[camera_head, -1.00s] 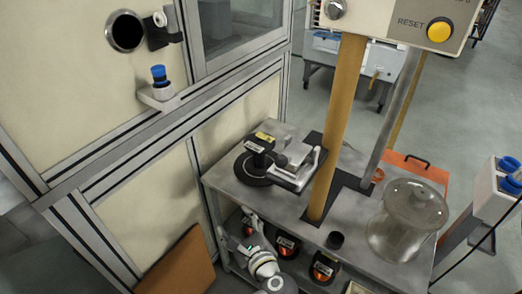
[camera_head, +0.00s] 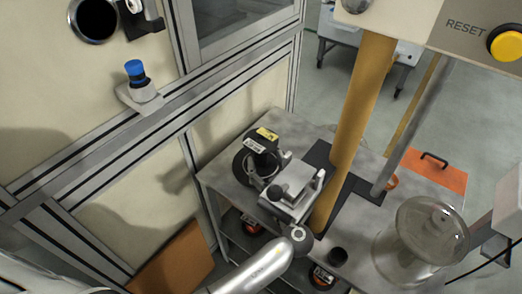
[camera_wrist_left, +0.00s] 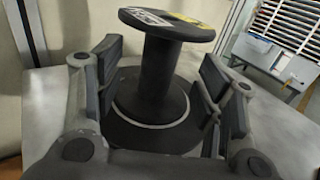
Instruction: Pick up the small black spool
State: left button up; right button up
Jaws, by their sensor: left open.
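The small black spool (camera_head: 262,143) stands upright on the grey table (camera_head: 226,187) near its back left corner. In the left wrist view, the spool (camera_wrist_left: 164,75) has a wide top flange with a white and a yellow label, a narrower core, and a broad round black base. My left gripper (camera_head: 275,176) is at the spool. In the left wrist view, the open fingers (camera_wrist_left: 158,95) stand on either side of its core, with gaps on both sides. My right gripper is not in view.
A yellow post (camera_head: 352,120) rises close to the right of my left gripper. An orange board (camera_head: 440,178) lies behind.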

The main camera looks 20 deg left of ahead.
pick_arm(q)
jog(key=shift+w+a, duration=0.25)
jog(key=shift+w, duration=0.1)
jog(key=shift+w+a, duration=0.15)
jog(key=shift+w, duration=0.1)
jog(key=x, duration=0.4)
jog(key=shift+w+a, duration=0.1)
jog(key=shift+w, duration=0.1)
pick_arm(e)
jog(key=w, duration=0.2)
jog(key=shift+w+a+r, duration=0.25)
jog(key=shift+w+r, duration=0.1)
pick_arm(q)
jog(key=c, duration=1.2)
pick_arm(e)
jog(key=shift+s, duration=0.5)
